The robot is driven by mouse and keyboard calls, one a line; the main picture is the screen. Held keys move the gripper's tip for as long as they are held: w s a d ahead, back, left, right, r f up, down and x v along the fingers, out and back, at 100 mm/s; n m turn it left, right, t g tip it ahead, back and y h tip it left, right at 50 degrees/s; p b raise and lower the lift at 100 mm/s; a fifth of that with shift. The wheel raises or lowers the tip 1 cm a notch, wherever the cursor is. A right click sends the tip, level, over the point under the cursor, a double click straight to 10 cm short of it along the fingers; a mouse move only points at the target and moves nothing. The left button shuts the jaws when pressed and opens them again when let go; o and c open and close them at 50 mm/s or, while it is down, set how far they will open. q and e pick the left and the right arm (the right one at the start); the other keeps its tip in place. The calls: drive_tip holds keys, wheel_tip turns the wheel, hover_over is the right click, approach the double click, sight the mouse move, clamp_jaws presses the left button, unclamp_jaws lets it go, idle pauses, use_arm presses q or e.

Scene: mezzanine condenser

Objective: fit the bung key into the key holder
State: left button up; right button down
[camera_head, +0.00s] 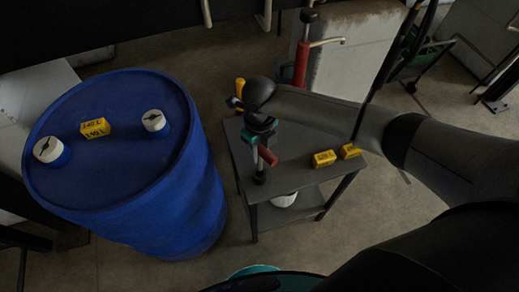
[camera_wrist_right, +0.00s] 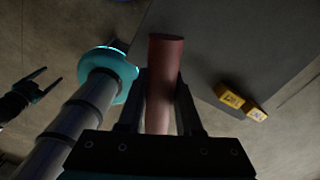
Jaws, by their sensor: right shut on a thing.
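My right gripper (camera_head: 264,146) hangs over the left part of the grey bench, shut on the bung key, whose red-brown handle (camera_head: 268,156) shows beside it. In the right wrist view this handle (camera_wrist_right: 164,80) lies between the two dark fingers. A short pale rod (camera_head: 256,160) and a small black round foot (camera_head: 259,178) show just below the gripper. I cannot tell whether the foot is the key holder, or whether the rod touches it. My left gripper (camera_wrist_right: 52,80) shows at the left of the right wrist view, fingers apart and empty.
The grey bench (camera_head: 295,173) carries two yellow blocks (camera_head: 323,158) (camera_head: 350,151) at its right. A blue drum (camera_head: 140,215) stands to the left. Behind are a yellow-handled item (camera_head: 240,86) and a red pump-like post (camera_head: 301,65). The bench's front middle is clear.

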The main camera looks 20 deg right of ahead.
sight(259, 164)
drive_tip(key=shift+f+b, duration=2.4)
drive_tip(key=shift+f, duration=0.75)
drive_tip(key=c, duration=0.5)
unclamp_jaws()
wheel_tip(259, 164, up, 15)
drive_tip(key=shift+r+p, duration=0.15)
drive_tip(key=shift+p, duration=1)
